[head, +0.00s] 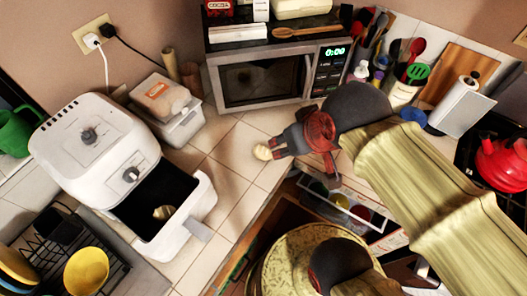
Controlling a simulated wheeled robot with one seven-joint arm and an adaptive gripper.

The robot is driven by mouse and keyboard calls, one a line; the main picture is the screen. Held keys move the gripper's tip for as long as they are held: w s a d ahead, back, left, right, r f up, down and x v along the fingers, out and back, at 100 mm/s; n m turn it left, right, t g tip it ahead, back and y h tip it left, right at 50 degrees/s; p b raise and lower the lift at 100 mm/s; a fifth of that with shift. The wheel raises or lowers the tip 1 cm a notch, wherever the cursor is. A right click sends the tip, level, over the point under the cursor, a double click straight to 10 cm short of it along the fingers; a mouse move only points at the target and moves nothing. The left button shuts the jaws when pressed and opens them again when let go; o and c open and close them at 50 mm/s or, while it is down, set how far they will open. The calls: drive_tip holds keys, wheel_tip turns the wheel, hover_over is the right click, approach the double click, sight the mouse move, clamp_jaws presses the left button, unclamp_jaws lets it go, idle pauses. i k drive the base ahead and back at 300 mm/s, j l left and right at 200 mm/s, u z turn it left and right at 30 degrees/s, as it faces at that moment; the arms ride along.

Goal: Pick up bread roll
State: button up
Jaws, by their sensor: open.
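A small beige bread roll (262,153) is on or just above the tiled counter, right at the tips of my gripper (272,150). My gripper is open and comes in from the right, pointing left. I cannot tell whether its fingers touch the roll, and they hide part of its right side. Another small beige, roll-like piece (163,212) lies in the dark open drawer of the white air fryer.
The air fryer (95,140) stands on the left with its drawer (190,222) pulled out. A microwave (262,80) is behind my gripper. A bread bag in a white bin (168,110) stands at the back left. An open kitchen drawer (340,205) is below my arm. Tiles left of the roll are clear.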

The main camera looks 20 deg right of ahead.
sight(262, 153)
drive_tip(key=k+j+z, duration=0.15)
drive_tip(key=j+z, duration=0.25)
drive_tip(key=k+j+z, duration=0.15)
drive_tip(key=z, duration=0.2)
drive_tip(key=k+j+z, duration=0.2)
drive_tip(key=z, duration=0.2)
